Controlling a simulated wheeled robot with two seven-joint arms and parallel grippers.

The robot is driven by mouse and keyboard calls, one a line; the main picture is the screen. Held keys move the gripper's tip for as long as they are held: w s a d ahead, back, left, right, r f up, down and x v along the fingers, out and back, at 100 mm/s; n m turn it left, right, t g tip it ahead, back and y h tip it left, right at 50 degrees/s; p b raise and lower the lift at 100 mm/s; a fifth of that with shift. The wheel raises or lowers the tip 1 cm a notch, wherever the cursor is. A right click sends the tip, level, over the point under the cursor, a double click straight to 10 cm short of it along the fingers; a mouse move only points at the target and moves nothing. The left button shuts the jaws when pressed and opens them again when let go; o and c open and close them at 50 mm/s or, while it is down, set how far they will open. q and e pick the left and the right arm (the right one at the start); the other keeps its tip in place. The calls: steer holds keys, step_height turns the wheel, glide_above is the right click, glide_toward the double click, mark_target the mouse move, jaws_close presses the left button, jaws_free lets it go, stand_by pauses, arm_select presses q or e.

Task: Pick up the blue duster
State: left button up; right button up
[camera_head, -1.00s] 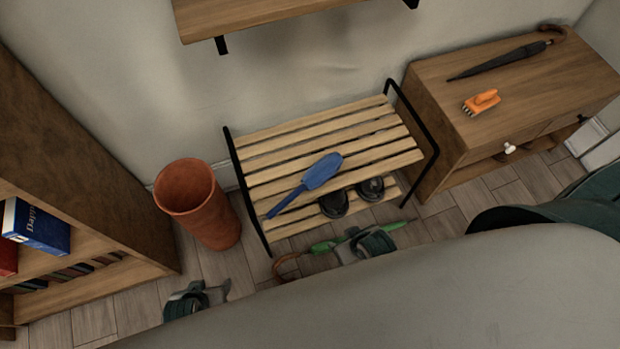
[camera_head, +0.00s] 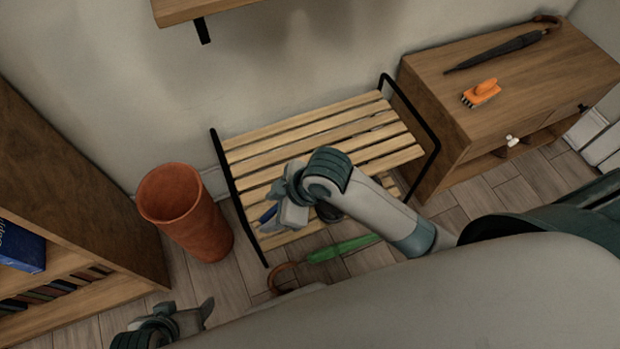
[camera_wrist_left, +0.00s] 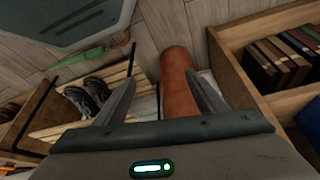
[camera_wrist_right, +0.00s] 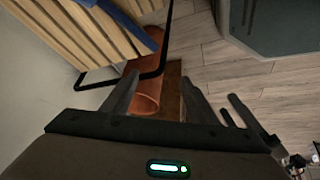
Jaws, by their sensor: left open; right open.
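The blue duster (camera_head: 267,215) lies on the slatted wooden bench (camera_head: 300,130). In the head view my right arm and gripper cover most of it, and only a small blue piece shows. In the right wrist view the duster (camera_wrist_right: 124,24) shows at the top, on the slats, beyond the fingers. My right gripper (camera_head: 270,222) is open above the bench's front left part, close to the duster. Contact cannot be told; nothing shows between its fingers (camera_wrist_right: 158,98). My left gripper (camera_head: 203,312) is open and empty at the lower left, away from the bench.
A terracotta pot (camera_head: 185,212) stands left of the bench, beside a bookshelf (camera_head: 95,190). Dark shoes (camera_wrist_left: 88,95) sit on the bench's lower shelf. A green umbrella (camera_head: 340,248) lies on the floor in front. An orange brush (camera_head: 481,92) and black umbrella (camera_head: 503,51) lie on the cabinet (camera_head: 440,90).

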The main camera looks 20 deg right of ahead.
arm_select(q)
steer(key=shift+t+h, duration=0.6)
steer(key=shift+t, duration=0.2)
steer(key=d, duration=0.1)
steer(key=w+d, duration=0.1)
steer(key=d+f, duration=0.1)
steer(key=shift+w+d, duration=0.35)
arm_select(e)
steer(key=w+d+r+n+g+h, duration=0.3)
steer(key=w+d+r+n+h, duration=0.2)
steer(key=w+d+n, duration=0.4)
steer(key=shift+w+d+r+n, duration=0.2)
steer(key=shift+w+r+n, duration=0.4)
steer(key=shift+w+n, duration=0.15)
step_height(320, 180, down, 11)
steer(key=shift+r+b, duration=0.1)
steer(key=shift+b, duration=0.95)
steer(key=shift+f, duration=0.7)
arm_select(q)
steer(key=d, duration=0.1)
steer(key=w+d+r+t+h, duration=0.1)
steer(key=shift+w+d+t, duration=0.3)
steer(key=shift+d, duration=0.05)
steer(key=shift+f, duration=0.1)
